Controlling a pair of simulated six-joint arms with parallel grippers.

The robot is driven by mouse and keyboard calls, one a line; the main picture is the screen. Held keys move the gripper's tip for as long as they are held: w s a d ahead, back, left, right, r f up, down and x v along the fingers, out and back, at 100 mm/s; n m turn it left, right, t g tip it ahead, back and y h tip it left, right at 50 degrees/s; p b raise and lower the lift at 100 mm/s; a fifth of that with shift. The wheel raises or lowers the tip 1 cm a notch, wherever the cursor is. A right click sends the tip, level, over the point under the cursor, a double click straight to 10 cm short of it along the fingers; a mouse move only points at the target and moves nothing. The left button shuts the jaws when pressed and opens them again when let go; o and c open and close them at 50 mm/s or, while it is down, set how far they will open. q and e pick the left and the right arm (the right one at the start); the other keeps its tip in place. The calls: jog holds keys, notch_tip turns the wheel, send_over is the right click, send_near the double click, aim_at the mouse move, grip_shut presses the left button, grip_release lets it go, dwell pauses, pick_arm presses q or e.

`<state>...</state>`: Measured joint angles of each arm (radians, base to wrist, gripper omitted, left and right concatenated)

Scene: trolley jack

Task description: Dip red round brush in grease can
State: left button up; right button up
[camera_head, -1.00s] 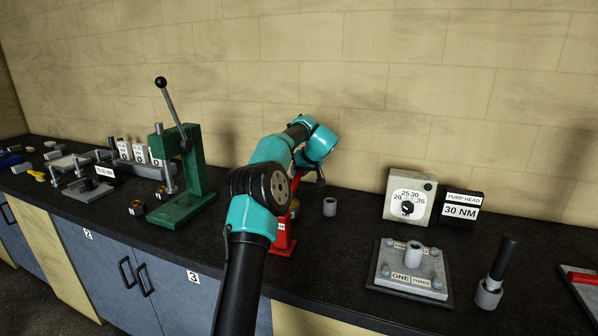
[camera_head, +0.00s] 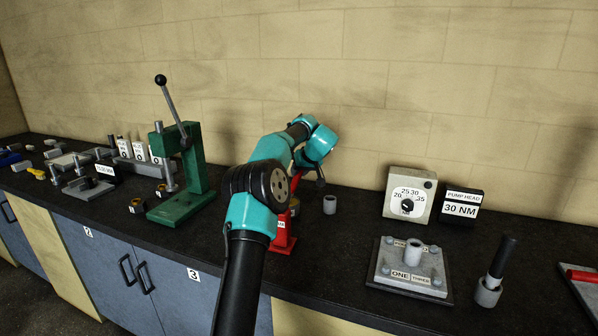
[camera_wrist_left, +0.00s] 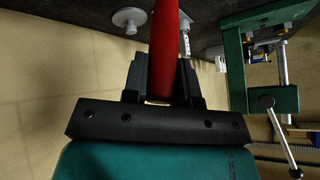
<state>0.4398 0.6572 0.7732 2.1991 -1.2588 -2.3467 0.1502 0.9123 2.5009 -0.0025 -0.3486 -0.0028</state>
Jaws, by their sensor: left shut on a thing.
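My left gripper (camera_wrist_left: 161,80) is shut on a long red handle (camera_wrist_left: 165,40), seen in the left wrist view between its dark fingers. The handle runs up to the top edge of that view; I take it as the red round brush, but its bristles are not visible. In the head view the left wrist is over the bench near the back wall, and the dark tip of the gripper (camera_head: 320,181) shows only a little. I cannot pick out the grease can for sure. My right gripper is not in view.
A red stand (camera_head: 282,243) is partly hidden behind my left arm. A green press (camera_head: 197,178) stands left of it. A grey cylinder (camera_head: 330,204) is to the right. A bolted plate (camera_head: 409,275), a dial box (camera_head: 409,196) and a dark-handled tool (camera_head: 498,265) stand further right.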

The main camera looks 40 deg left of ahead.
pick_arm(q)
jog(key=shift+r, duration=3.5)
